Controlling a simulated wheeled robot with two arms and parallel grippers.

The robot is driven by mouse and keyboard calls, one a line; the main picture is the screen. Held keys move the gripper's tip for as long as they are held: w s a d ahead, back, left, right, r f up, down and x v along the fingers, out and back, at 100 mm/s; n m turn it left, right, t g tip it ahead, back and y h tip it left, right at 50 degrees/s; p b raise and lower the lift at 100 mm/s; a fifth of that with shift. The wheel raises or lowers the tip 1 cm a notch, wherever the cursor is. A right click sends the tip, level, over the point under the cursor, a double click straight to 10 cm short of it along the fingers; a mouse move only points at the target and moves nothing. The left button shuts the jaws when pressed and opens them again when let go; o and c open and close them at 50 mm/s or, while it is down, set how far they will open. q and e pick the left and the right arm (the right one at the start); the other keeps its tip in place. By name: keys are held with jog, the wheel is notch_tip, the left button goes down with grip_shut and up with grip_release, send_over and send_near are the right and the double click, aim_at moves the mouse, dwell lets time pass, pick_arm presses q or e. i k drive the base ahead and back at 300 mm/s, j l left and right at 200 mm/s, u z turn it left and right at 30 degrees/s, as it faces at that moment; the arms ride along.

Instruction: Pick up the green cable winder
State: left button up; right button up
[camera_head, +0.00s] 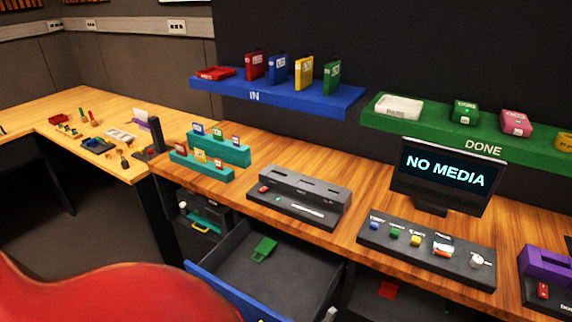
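A small flat green piece (264,249), which looks like the cable winder, lies in the open grey drawer (225,265) under the desk. It rests on the drawer floor toward the back, with a narrow part and a wider part. It is too small to make out finer detail. The drawer has a blue front (225,295) and is otherwise bare where I can see into it. Neither my left nor my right gripper is in view, and nothing touches the green piece.
The wooden desk (345,240) overhangs the drawer and carries a dark slotted box (300,192), a control panel (400,262) and a "NO MEDIA" screen (446,172). Blue (280,97) and green (440,132) shelves hang above. A large red curved shape covers the lower left.

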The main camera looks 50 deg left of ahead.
aim_at(263, 248)
jog(key=u, duration=1.6)
